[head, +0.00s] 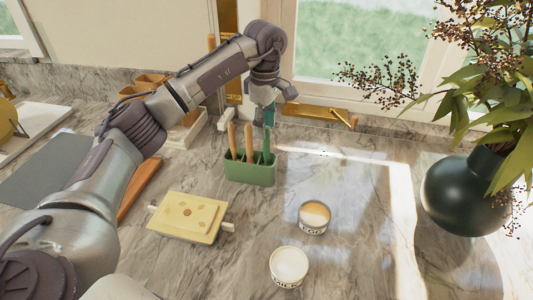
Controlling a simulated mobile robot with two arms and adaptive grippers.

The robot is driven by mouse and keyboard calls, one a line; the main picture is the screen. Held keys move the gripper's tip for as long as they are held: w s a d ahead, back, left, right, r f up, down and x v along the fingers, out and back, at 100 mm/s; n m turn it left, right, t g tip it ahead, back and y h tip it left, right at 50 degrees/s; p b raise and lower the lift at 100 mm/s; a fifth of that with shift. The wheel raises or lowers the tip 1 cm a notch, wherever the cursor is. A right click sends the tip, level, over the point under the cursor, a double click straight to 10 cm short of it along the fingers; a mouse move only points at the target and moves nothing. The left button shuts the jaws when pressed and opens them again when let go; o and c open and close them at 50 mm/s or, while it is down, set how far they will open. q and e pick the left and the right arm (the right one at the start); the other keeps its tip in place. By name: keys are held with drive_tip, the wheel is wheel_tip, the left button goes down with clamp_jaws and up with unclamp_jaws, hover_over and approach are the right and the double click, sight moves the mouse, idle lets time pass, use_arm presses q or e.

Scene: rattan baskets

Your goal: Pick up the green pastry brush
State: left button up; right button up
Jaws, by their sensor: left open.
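A green holder (250,174) stands on the marble counter near the middle of the head view. Two wooden handles stick up from it, and a green handle (266,144), which looks like the green pastry brush, stands upright at its right end. The brush's lower part is hidden inside the holder. My left gripper (268,118) is open and points down, just above or behind the top of the green handle. I cannot tell whether it touches the handle. My right gripper is not in view.
Two small round tins, one (313,218) behind the other (289,267), stand in front. A dark vase (465,195) with branches stands at right. The counter between holder and vase is clear.

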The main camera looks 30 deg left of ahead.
sight(266, 155)
use_arm(q)
drive_tip(key=shift+f, duration=0.75)
drive_tip(key=f+p, duration=0.1)
drive_tip(key=f, duration=0.1)
drive_tip(key=f+p, duration=0.1)
drive_tip(key=f, duration=0.1)
drive_tip(key=shift+s+d+p, duration=0.25)
drive_tip(key=shift+d+p, duration=0.05)
drive_tip(key=shift+f, duration=0.65)
clamp_jaws()
